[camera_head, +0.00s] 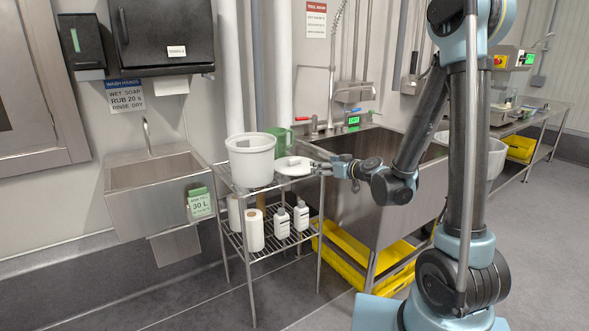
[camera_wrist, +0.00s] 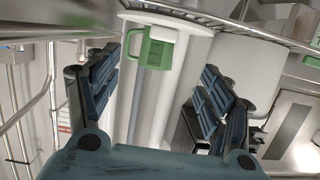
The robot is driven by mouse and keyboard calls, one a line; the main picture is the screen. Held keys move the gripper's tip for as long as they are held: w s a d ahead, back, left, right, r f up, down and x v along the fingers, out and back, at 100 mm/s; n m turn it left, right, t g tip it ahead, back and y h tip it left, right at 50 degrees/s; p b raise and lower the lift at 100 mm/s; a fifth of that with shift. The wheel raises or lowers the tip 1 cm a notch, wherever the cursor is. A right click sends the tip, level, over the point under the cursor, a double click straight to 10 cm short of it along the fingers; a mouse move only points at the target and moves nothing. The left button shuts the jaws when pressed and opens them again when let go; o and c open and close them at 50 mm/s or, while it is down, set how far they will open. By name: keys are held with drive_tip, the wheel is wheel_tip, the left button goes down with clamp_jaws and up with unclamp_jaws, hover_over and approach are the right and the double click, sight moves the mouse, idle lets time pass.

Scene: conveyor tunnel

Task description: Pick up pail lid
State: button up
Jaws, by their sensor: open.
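The pail lid (camera_head: 290,168) is a flat white disc lying on the top of the wire rack, right of the white pail (camera_head: 250,160). My gripper (camera_head: 322,169) reaches in from the right, level with the rack top, near the lid's right side. In the wrist view, which looks upside down, the lid (camera_wrist: 194,25) shows as a pale band near the top edge. There the two dark finger pads stand wide apart, with nothing held between them. My gripper (camera_wrist: 160,100) is open and empty. The pail (camera_wrist: 245,70) shows behind the right finger.
A green jug (camera_head: 280,139) stands just behind the lid. The wire rack (camera_head: 240,243) holds paper rolls and bottles below. A large steel sink (camera_head: 345,205) is to the right, and a small hand sink (camera_head: 155,172) to the left. White pipes rise behind the rack.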

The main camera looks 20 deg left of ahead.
sight(296, 159)
drive_tip(key=shift+t, duration=0.4)
drive_tip(key=x, duration=1.3)
drive_tip(key=s+a+x, duration=0.1)
drive_tip(key=x, duration=0.6)
drive_tip(key=shift+f, duration=0.1)
drive_tip(key=shift+y, duration=0.3)
drive_tip(key=c, duration=1.2)
